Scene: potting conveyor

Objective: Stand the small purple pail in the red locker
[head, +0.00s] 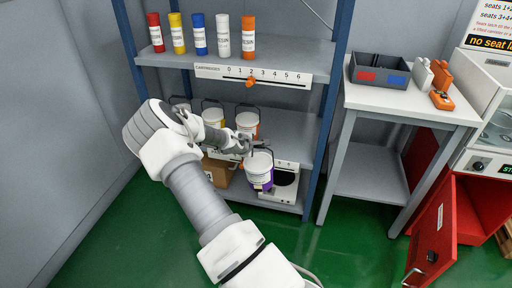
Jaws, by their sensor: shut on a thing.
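My gripper (245,148) is at the middle of the shelf unit, shut on the small purple pail. The purple pail (260,172) has a white upper part and lid and a dark handle. It hangs roughly upright in front of the lower shelves, apart from the floor. The red locker (465,225) is at the right, under a light machine. Its red door (432,240) stands open toward me. Much of the locker's inside is hidden by the door and the picture's edge.
A shelf unit (290,53) holds several resin bottles on top. An orange-marked pail (248,122) and a yellow-marked pail (213,115) stand behind my gripper. A side table (430,107) carries a divided dark tray (379,73). The green floor (345,250) is clear before it.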

